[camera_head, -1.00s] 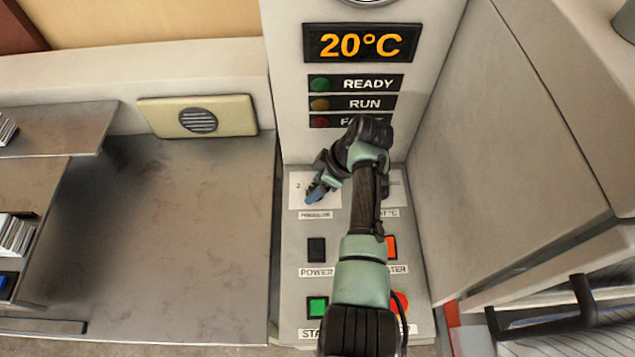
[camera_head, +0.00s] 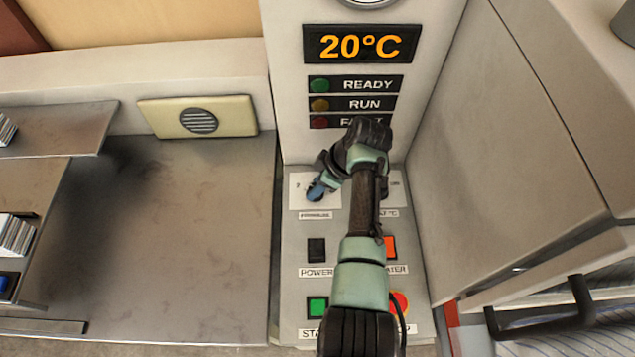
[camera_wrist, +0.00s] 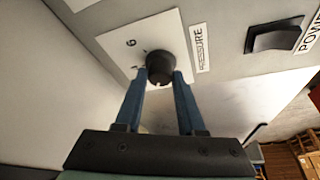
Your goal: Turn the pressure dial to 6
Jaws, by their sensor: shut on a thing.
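The pressure dial (camera_wrist: 160,66) is a round black knob on a white plate (camera_wrist: 119,43) in the wrist view. A small light mark shows on its edge towards my gripper. A "6" is printed on the plate to the left of the knob; another digit is partly hidden by a finger. The "PRESSURE" label (camera_wrist: 200,48) is right of the knob. My gripper (camera_wrist: 160,75) has its two blue fingers on either side of the dial, shut on it. In the head view my gripper (camera_head: 318,188) covers the dial, so its setting cannot be read there.
A black power switch (camera_head: 317,250), a green start button (camera_head: 318,308) and an orange heater switch (camera_head: 391,248) are on the same panel, partly beside my arm. The display (camera_head: 362,44) reads 20°C. A grey cabinet wall (camera_head: 500,160) stands to the right.

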